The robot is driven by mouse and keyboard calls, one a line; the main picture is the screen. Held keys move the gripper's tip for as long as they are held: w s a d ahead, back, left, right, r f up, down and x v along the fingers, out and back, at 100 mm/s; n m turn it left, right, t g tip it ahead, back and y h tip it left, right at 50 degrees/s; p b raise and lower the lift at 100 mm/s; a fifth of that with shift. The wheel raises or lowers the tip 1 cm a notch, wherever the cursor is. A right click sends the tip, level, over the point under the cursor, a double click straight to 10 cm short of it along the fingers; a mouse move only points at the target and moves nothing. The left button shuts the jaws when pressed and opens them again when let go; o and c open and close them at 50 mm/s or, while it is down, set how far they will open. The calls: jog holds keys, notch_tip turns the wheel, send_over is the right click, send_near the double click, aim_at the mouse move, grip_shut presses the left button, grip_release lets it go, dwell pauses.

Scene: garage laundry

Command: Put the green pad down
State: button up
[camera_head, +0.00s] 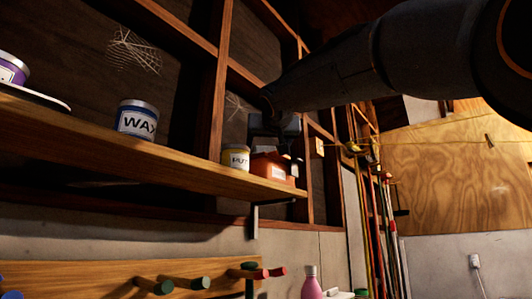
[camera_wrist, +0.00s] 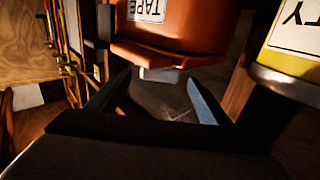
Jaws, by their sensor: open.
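My gripper (camera_head: 274,128) is above the right end of the wooden wall shelf, close over an orange container. In the wrist view its two fingers (camera_wrist: 160,78) are spread apart, and I see nothing held between them. The orange container (camera_head: 272,167), labelled TAPE, is just beyond the fingertips in the wrist view (camera_wrist: 190,25). I cannot make out a green pad in either view. The space between the fingers is dark and hard to read.
The shelf (camera_head: 205,183) also holds a yellow putty tin (camera_head: 236,158), close beside the container, and a wax tin (camera_head: 137,119) further left. Wooden uprights stand behind. Pegs (camera_head: 185,283) and a pink bottle (camera_head: 311,284) are below. Long-handled tools (camera_head: 375,225) stand right.

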jog(key=shift+s+d+f+b, duration=0.1)
jog(key=shift+s+d+b, duration=0.1)
jog(key=shift+s+b, duration=0.8)
jog(key=shift+s+d+f+b, duration=0.1)
jog(key=shift+s+d+b, duration=0.2)
jog(key=shift+s, duration=1.15)
jog(key=shift+a+r, duration=0.1)
